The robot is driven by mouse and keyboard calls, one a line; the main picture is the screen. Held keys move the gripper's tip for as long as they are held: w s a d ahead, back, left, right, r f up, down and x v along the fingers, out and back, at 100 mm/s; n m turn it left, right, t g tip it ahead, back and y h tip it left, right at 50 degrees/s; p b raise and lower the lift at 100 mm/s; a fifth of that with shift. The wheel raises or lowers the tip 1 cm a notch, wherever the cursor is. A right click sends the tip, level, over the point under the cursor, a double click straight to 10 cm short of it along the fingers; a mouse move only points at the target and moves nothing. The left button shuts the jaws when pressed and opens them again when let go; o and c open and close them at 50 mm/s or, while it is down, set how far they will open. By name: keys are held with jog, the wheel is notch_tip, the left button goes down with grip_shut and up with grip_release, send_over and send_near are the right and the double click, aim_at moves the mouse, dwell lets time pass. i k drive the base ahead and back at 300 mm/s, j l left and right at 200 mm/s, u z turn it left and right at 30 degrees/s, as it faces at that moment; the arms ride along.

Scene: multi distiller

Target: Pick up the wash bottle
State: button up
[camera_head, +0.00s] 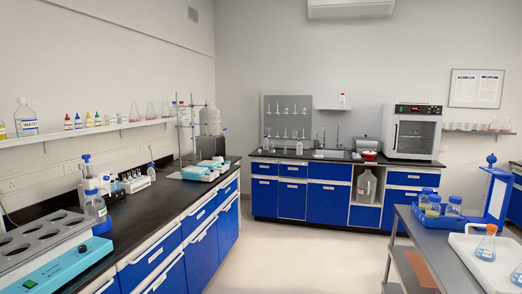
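I cannot tell for sure which thing is the wash bottle. A large clear bottle labelled WATER (25,119) stands upright on the left wall shelf. A small bottle (299,147) stands on the back bench near the sink. These are small in view, and their nozzles are not clear. My gripper is not in view.
The left bench (150,206) holds a teal-fronted device with round wells (55,250) and several instruments. A grey table (425,232) at right bears blue-capped bottles (433,206) and a white tray (470,252) with flasks. The floor (290,262) between is clear.

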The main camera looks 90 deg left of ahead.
aim_at(299, 145)
jog(key=u, duration=2.85)
